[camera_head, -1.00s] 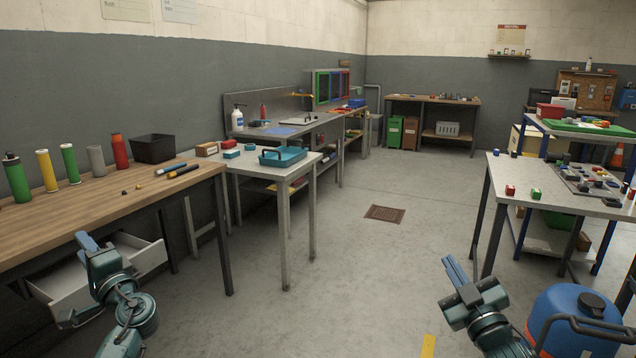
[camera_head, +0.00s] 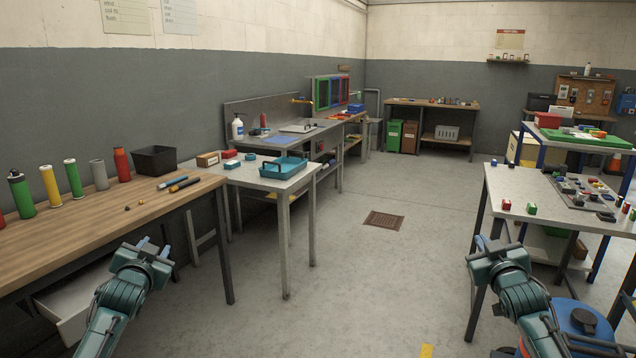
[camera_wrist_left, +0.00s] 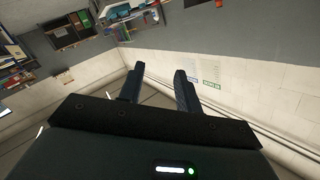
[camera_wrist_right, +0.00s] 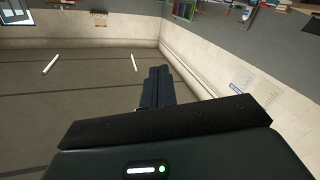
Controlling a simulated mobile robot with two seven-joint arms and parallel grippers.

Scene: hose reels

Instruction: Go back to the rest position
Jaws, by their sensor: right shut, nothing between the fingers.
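My left gripper (camera_head: 154,246) is held up in front of the wooden workbench, above the floor, with its fingers pointing forward. In the left wrist view its two fingers (camera_wrist_left: 158,84) stand apart with nothing between them. My right gripper (camera_head: 488,244) is held up at the right, just in front of the light-topped table. In the right wrist view its fingers (camera_wrist_right: 157,85) are together and hold nothing. Neither gripper touches anything that I can see.
The wooden workbench (camera_head: 95,223) is at left, with a white drawer (camera_head: 72,308) standing open under it, partly hidden by my left arm. The floor (camera_head: 340,290) between is clear.

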